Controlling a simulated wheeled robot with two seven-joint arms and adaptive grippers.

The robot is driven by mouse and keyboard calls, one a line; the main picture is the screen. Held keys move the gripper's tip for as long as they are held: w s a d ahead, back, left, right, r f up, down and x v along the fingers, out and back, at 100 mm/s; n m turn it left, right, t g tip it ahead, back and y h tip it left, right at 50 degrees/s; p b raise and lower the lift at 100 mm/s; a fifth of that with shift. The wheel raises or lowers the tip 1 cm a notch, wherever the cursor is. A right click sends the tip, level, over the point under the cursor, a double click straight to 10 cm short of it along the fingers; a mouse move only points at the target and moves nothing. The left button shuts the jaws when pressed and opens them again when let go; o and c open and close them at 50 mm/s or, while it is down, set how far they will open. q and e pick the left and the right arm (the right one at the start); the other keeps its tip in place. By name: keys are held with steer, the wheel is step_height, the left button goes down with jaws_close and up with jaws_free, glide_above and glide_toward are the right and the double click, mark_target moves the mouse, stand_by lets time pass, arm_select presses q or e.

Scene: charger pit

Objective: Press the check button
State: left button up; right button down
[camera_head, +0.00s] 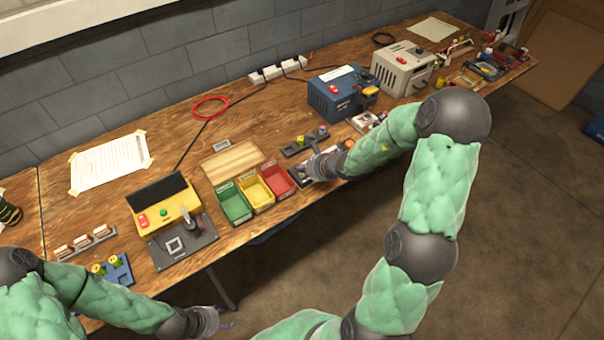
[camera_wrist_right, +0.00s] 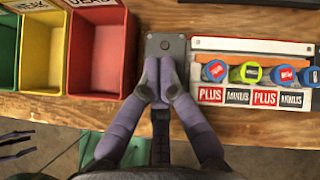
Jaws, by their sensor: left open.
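A yellow tester (camera_head: 165,207) with a dark screen, a red switch (camera_head: 143,220) and a round green button (camera_head: 163,212) sits on the bench. I cannot read a label naming the check button. In front of it is a dark plate (camera_head: 180,243) with a lever. My right gripper (camera_head: 312,170) is right of the red bin. In the right wrist view its fingers (camera_wrist_right: 160,88) are together over a small grey block (camera_wrist_right: 166,45), with nothing visible between them; contact is unclear. My left gripper (camera_head: 212,322) is open and empty, low beyond the bench's front edge.
Green (camera_head: 233,205), yellow (camera_head: 255,193) and red (camera_head: 277,180) bins stand between the tester and my right gripper. A rack of coloured cells (camera_wrist_right: 250,75) is right of it. A blue charger (camera_head: 340,95) stands farther back. Paper (camera_head: 110,165) lies left.

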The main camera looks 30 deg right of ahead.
mark_target(304, 174)
steer(key=shift+f+b, duration=0.4)
steer(key=shift+b, duration=0.15)
stand_by(0.7)
stand_by(0.3)
steer(key=shift+r+p, duration=0.5)
steer(key=shift+r, duration=0.3)
steer(key=shift+r, duration=0.1)
steer(key=shift+r+p, duration=2)
steer(key=shift+r, duration=0.5)
steer(key=shift+f, duration=0.1)
